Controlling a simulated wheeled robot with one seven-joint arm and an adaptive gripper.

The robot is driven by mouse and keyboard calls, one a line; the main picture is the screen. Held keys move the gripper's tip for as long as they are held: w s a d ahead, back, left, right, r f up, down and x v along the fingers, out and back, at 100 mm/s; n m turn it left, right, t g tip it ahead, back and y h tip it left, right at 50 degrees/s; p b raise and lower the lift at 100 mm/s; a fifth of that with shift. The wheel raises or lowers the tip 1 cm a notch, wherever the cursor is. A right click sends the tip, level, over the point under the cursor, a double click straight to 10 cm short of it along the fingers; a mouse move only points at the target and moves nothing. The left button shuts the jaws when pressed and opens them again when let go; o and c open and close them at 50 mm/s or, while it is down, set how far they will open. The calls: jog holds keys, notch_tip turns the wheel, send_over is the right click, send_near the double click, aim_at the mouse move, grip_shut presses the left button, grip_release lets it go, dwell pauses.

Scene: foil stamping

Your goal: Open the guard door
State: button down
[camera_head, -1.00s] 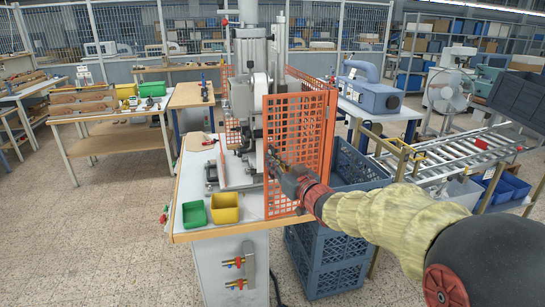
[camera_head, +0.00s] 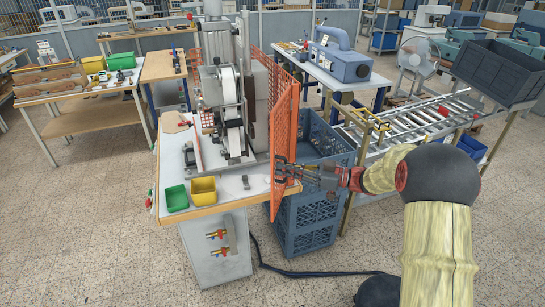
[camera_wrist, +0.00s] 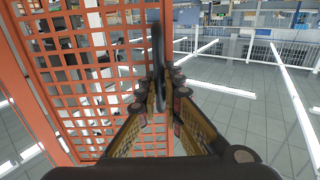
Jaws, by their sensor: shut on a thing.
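The guard door (camera_head: 284,122) is an orange mesh panel at the right front of the stamping press (camera_head: 232,100). It is swung out and seen nearly edge-on in the head view, so the press front is uncovered. In the wrist view the door mesh (camera_wrist: 85,75) fills the left and middle. My gripper (camera_head: 284,172) is at the lower front edge of the door. In the wrist view my gripper (camera_wrist: 159,88) is shut around the dark upright door handle (camera_wrist: 157,45). The handle's lower part is hidden between the fingers.
A green bin (camera_head: 176,198) and a yellow bin (camera_head: 203,190) stand on the press table's (camera_head: 235,197) front left. Stacked blue crates (camera_head: 312,222) stand close below my arm. A roller conveyor (camera_head: 420,122) lies to the right. Floor at the front left is clear.

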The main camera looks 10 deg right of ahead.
jog(key=d+p, duration=0.4)
jog(key=d, duration=0.8)
jog(key=shift+w, duration=0.45)
jog(key=c, duration=2.3)
grip_release()
jog(key=shift+s+d, duration=0.1)
jog(key=v, duration=1.2)
jog(key=shift+f, duration=0.1)
